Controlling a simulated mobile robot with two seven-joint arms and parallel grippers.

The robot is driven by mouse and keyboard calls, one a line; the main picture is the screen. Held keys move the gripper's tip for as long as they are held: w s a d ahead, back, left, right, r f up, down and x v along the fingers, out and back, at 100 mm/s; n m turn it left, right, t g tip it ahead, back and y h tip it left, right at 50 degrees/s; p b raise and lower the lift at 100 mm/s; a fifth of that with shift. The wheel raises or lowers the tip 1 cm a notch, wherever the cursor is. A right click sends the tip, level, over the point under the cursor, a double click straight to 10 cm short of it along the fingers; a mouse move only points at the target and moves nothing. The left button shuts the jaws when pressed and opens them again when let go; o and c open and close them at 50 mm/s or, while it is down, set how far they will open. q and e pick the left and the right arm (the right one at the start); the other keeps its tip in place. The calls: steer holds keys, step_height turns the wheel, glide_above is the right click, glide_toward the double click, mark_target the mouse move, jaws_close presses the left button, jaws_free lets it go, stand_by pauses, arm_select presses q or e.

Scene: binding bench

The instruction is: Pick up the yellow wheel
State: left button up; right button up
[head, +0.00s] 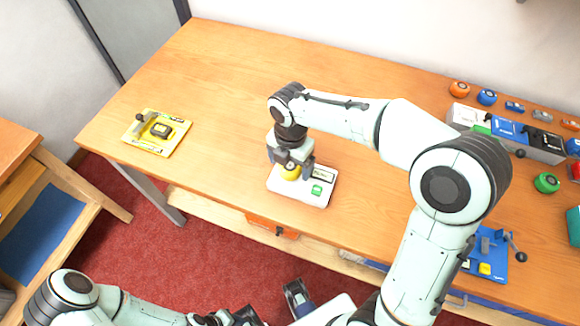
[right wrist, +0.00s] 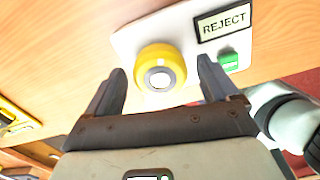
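The yellow wheel (head: 291,173) sits on the white plate (head: 316,198) marked REJECT, near the front edge of the bench. In the right wrist view the yellow wheel (right wrist: 172,57) shows a pale round hub, and the REJECT label is beside it on the plate (right wrist: 128,42). My right gripper (head: 289,168) is over the wheel, pointing down. In the right wrist view my right gripper (right wrist: 161,70) is open, with one finger on each side of the wheel and visible gaps. My left gripper (head: 245,317) is at the bottom edge, low and partly cut off.
A yellow plate with a small fixture (head: 170,143) lies at the left. A row of bins (head: 510,132) and several coloured wheels stand at the right. A blue fixture (head: 492,268) is at the right front. The bench middle-left is clear.

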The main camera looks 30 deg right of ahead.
steer(key=c, duration=0.9)
steer(key=shift+c, duration=0.2)
steer(key=shift+r, duration=0.15)
